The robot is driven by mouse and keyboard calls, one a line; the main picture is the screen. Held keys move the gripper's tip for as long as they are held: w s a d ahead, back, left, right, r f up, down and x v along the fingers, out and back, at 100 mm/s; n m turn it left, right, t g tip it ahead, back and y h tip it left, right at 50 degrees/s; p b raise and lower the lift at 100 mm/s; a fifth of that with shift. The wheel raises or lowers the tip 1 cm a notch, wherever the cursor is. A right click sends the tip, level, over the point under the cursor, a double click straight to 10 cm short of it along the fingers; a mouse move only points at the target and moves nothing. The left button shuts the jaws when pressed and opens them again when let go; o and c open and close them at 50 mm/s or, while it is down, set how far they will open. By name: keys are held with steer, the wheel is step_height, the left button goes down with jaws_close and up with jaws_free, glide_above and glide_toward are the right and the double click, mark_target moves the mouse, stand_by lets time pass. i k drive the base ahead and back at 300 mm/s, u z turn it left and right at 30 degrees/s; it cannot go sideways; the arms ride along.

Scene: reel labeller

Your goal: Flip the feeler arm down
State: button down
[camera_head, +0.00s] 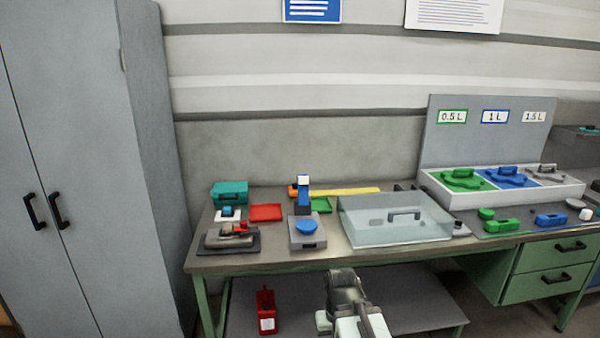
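No part can be picked out with certainty as the feeler arm at this size. A small grey device with a red lever-like part (240,228) sits on a dark plate at the front left of the bench. Right of it stands a grey-based device with a blue upright (303,204) and a blue round dish (307,227). Which of these, if either, is the reel labeller I cannot tell. My gripper (345,285) is low in the picture, in front of the bench and apart from both devices. Its fingers are not clear enough to show whether it is open.
A clear box with a handle (352,228) covers the bench's middle right. A teal box (230,193), a red tray (266,212) and a yellow bar (350,191) lie behind. A red container (265,306) stands on the lower shelf. A grey cabinet (85,150) stands left.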

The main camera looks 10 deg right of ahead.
mark_target(302, 179)
steer(key=u, duration=0.05)
steer(key=i, duration=0.95)
